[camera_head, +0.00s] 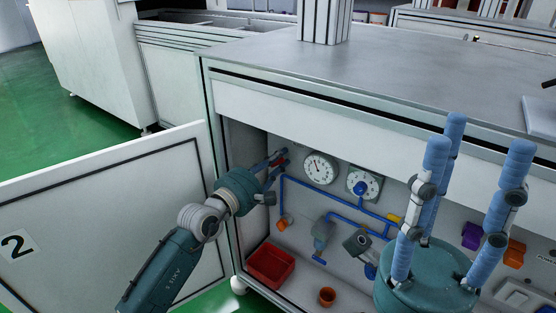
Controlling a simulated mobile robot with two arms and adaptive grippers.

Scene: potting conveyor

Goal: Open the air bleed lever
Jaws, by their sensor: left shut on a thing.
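My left gripper (273,164) reaches into the open cabinet under the bench, at the left end of the blue pipes (306,189). Its fingers are shut on a small red part (281,157), which appears to be the air bleed lever. The fingers cover much of it, so its exact angle cannot be told. My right gripper (476,140) is in the right foreground, in front of the cabinet. Its blue fingers point up, spread apart, with nothing between them.
A round gauge (320,167) and a square-framed dial (363,183) are on the back panel. The open door (110,220), marked 2, swings out to the left. The grey benchtop (400,75) is above.

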